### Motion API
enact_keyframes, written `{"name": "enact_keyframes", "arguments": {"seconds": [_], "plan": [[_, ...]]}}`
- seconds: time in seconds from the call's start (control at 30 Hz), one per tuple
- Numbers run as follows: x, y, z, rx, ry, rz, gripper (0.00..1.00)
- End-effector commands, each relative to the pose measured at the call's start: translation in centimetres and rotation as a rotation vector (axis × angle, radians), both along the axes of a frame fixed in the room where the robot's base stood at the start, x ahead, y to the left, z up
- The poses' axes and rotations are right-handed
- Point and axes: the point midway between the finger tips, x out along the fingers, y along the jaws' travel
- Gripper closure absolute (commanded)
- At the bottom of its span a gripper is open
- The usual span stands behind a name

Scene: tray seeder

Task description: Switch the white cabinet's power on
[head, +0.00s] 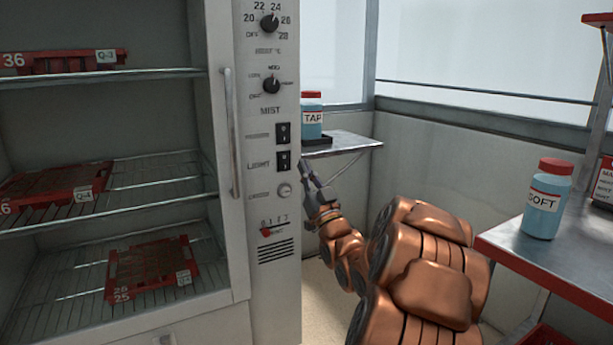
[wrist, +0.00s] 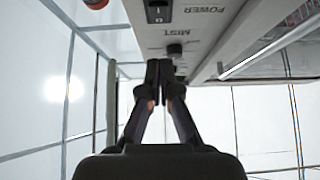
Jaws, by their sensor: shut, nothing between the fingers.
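The white cabinet (head: 276,200) stands at the left, its control panel facing my arm. In the wrist view a dark rocker switch (wrist: 158,11) sits beside the word POWER, which appears upside down. The head view shows two rockers: an upper one (head: 283,133) with a blurred label and a lower one (head: 284,161) beside LIGHT. Which way the rockers are set is too small to tell. My gripper (head: 305,170) is shut and empty, just right of the lower rocker in the picture. Its fingertips (wrist: 165,68) show below the MIST knob (wrist: 174,50) in the wrist view; contact cannot be seen.
A door handle (head: 230,130) runs up the cabinet left of the panel. A TAP bottle (head: 311,118) stands on a small shelf (head: 345,146) behind my gripper. A SOFT bottle (head: 547,200) stands on the red-edged table (head: 500,238) at right. Red trays sit inside the cabinet.

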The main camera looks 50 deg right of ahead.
Motion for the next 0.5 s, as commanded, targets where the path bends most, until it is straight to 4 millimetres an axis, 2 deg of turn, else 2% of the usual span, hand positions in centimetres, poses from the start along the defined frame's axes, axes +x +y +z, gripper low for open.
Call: {"name": "enact_keyframes", "arguments": {"seconds": [0.5], "plan": [[5.0,-1.6,3.9,-0.001,0.000,0.002,1.00]]}}
